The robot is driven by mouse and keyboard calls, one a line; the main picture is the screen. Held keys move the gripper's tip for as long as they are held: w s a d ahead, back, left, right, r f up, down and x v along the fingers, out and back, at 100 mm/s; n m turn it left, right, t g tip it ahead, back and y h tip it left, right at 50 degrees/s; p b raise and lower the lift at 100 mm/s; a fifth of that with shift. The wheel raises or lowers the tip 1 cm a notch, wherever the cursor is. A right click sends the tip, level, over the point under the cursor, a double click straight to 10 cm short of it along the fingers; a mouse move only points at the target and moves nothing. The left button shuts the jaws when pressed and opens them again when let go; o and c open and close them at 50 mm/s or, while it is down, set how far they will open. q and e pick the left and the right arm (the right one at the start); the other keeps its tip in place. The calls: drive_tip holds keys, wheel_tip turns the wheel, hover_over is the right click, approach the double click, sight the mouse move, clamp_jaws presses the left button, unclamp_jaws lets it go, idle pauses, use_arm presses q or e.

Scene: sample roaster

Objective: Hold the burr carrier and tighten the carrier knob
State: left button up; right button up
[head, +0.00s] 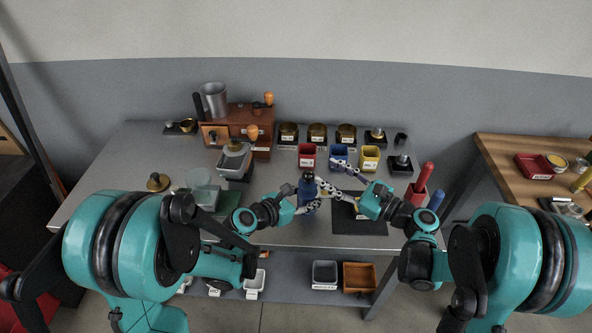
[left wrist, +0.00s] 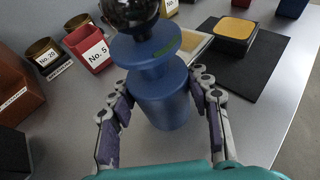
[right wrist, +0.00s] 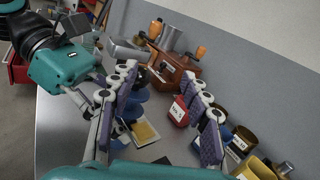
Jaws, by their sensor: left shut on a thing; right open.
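The burr carrier (head: 308,190) is a blue, stepped round body standing upright on the grey bench, with a glossy black knob (left wrist: 130,12) on top. In the left wrist view the carrier (left wrist: 160,98) sits between the fingers of my left gripper (left wrist: 162,85), which is shut on its lower body. My right gripper (head: 336,178) is open and empty, just right of the carrier. In the right wrist view its fingers (right wrist: 161,80) are spread apart, and the blue carrier (right wrist: 131,106) is partly hidden behind one finger. The knob cannot be made out clearly there.
A black mat (head: 360,227) lies right of the carrier. Red (head: 307,157), blue (head: 338,152) and yellow (head: 369,159) bins stand behind. A brown wooden machine (head: 250,125) and a hopper-topped device (head: 234,160) stand back left. Red and blue handles (head: 424,178) rise at the right edge.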

drive_tip(key=w+a+f+n+g, duration=0.1)
drive_tip(key=w+a+f+g, duration=0.1)
drive_tip(key=a, duration=0.7)
drive_tip(key=shift+w+a+f+y, duration=0.25)
drive_tip(key=shift+w+f+y, duration=0.05)
drive_tip(key=shift+w, duration=0.4)
clamp_jaws()
